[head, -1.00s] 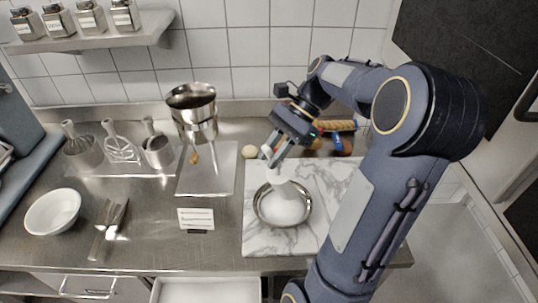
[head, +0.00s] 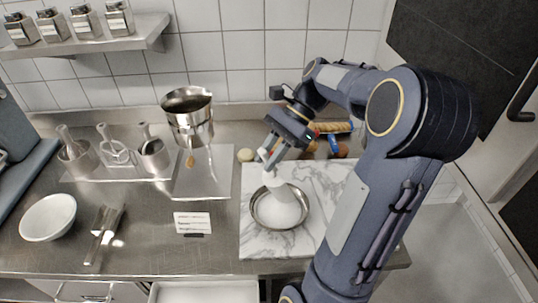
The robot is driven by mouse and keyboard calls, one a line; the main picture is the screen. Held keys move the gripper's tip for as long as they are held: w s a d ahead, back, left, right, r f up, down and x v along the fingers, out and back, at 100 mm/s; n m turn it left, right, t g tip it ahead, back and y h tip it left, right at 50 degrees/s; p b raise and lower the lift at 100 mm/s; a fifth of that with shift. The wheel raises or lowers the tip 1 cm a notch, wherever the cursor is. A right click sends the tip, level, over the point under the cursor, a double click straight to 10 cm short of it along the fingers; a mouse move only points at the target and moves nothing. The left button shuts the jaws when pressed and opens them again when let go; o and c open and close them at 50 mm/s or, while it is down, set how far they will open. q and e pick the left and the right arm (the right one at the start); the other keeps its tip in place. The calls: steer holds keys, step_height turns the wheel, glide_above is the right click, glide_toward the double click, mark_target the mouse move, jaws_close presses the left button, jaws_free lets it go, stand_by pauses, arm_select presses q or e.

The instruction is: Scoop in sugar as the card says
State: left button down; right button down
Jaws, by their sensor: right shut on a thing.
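My right gripper (head: 270,156) is shut on a white object (head: 274,180), likely a scoop or its handle, and holds it over the steel bowl. Its lower end meets or overlaps the white contents, so I cannot tell whether they touch. The steel bowl (head: 256,222) stands on a marble board and holds white, sugar-like contents (head: 282,212). A small printed card (head: 192,222) stands on the counter left of the board; its text is too small to read. A metal scoop (head: 104,228) lies on the counter further left. My left gripper is out of view.
The marble board (head: 318,190) bears the bowl. A white bowl (head: 47,218) stands at the left. A steel pot (head: 188,118) is raised above a metal tray (head: 204,178). Bread (head: 334,127) lies behind my right arm. Counter around the card is clear.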

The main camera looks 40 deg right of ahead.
step_height(320, 180, up, 3)
steer(key=h, duration=0.3)
steer(key=shift+a+g, duration=0.1)
steer(key=shift+g, duration=0.2)
step_height(320, 180, up, 2)
steer(key=h, duration=0.3)
steer(key=s+a+r+g+h, duration=0.1)
steer(key=s+a+r+h, duration=0.1)
steer(key=h, duration=0.4)
steer(key=shift+s+a, duration=0.9)
steer(key=shift+s, duration=0.35)
